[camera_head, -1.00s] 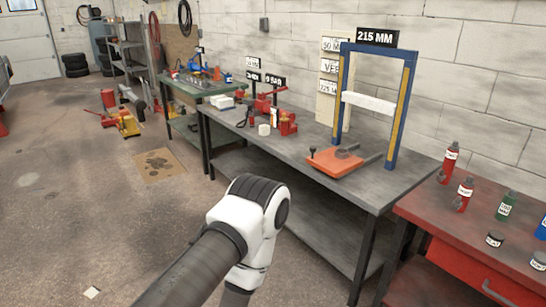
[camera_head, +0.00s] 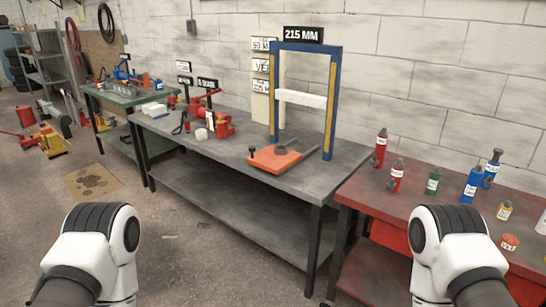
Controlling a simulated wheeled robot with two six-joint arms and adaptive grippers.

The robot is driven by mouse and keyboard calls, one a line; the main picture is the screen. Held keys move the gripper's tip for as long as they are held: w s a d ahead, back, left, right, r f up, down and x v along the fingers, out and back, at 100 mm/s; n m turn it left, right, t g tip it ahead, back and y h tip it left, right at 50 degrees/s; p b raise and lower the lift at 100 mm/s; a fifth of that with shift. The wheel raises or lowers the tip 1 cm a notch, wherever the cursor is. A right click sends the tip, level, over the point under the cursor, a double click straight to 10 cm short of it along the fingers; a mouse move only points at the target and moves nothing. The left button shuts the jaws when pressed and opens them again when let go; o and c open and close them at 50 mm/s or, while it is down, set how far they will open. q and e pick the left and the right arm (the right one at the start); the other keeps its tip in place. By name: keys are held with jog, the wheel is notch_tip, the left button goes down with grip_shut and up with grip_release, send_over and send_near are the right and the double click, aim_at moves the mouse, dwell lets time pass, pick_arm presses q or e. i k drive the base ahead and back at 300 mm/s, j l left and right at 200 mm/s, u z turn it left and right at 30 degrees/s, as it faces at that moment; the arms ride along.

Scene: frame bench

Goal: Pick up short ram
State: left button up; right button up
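Several small upright cylinders with white labels stand on the red bench at the right: a taller red one (camera_head: 380,148), a shorter red one (camera_head: 396,175), a green one (camera_head: 433,181), a blue one (camera_head: 472,186) and a taller blue one (camera_head: 491,168). Their labels are too small to read, so I cannot tell which is the short ram. Links of both my arms show at the bottom, but neither gripper is in view.
The red bench (camera_head: 352,189) also holds small pots (camera_head: 510,242). Left of it, a grey bench (camera_head: 232,166) carries a blue frame (camera_head: 329,110) under a 215 MM sign, an orange jack (camera_head: 274,159) and red tools (camera_head: 222,126).

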aim_at(394, 185)
jog(key=z, duration=0.7)
jog(key=i+z, duration=0.7)
jog(key=i+j+z, duration=0.15)
jog(key=i+z, duration=0.2)
jog(key=i, duration=0.15)
